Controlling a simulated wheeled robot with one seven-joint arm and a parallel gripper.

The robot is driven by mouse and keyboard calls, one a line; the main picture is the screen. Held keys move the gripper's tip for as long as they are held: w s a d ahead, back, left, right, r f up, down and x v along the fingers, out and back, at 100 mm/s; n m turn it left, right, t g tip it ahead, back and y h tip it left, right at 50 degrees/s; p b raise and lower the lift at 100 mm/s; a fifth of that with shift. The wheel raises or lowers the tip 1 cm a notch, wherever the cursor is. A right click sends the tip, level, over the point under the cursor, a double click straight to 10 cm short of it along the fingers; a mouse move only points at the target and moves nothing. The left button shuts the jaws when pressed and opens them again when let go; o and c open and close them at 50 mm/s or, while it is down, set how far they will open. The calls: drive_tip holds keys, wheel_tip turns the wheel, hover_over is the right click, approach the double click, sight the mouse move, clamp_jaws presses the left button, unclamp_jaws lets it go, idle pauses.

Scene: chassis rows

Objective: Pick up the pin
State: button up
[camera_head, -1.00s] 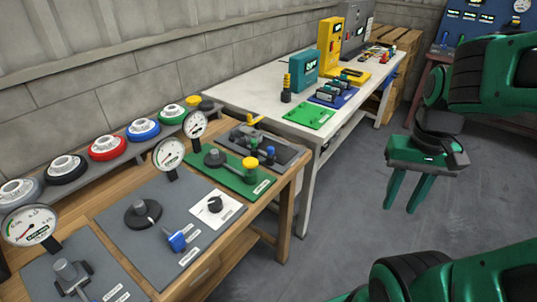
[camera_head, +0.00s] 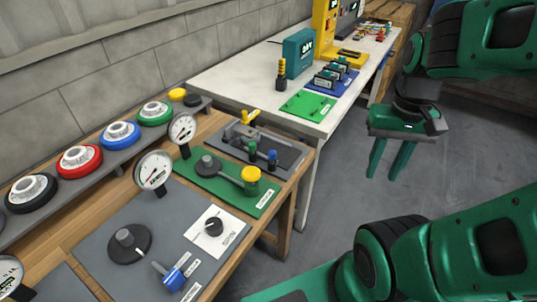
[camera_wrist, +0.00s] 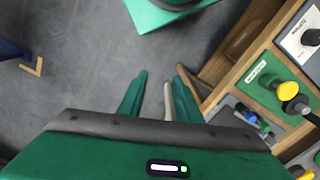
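No object in view is plainly marked as the pin. Small upright candidates are a blue-topped peg (camera_head: 253,149) and a green-topped peg (camera_head: 272,157), standing on the dark grey plate (camera_head: 288,160) of the wooden bench. Both pegs also show in the wrist view, the blue one (camera_wrist: 249,116) and the green one (camera_wrist: 265,127). My gripper (camera_head: 385,176) hangs over open floor right of the benches, fingers down, apart and empty. In the wrist view its fingers (camera_wrist: 161,72) are apart, with a pale bench leg showing behind them.
The wooden bench also bears a green plate (camera_head: 225,192) with a yellow knob (camera_head: 251,180), dial gauges (camera_head: 153,170) and a blue-handled lever (camera_head: 172,277). Coloured discs (camera_head: 119,134) line a shelf behind. A white table (camera_head: 240,82) with meters stands beyond. The grey floor (camera_head: 440,150) is clear.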

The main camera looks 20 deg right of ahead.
drive_tip(key=shift+o, duration=1.1)
drive_tip(key=shift+s+d+r, duration=0.1)
drive_tip(key=shift+s+r, duration=0.05)
drive_tip(key=shift+s, duration=0.05)
drive_tip(key=m, duration=0.4)
hover_over(272, 151)
drive_tip(key=shift+s+f, duration=0.2)
drive_tip(key=shift+f, duration=0.4)
drive_tip(key=shift+s+f, duration=0.15)
drive_tip(key=shift+f, duration=0.4)
drive_tip(key=shift+w+f, duration=0.2)
drive_tip(key=shift+f, duration=2.85)
clamp_jaws()
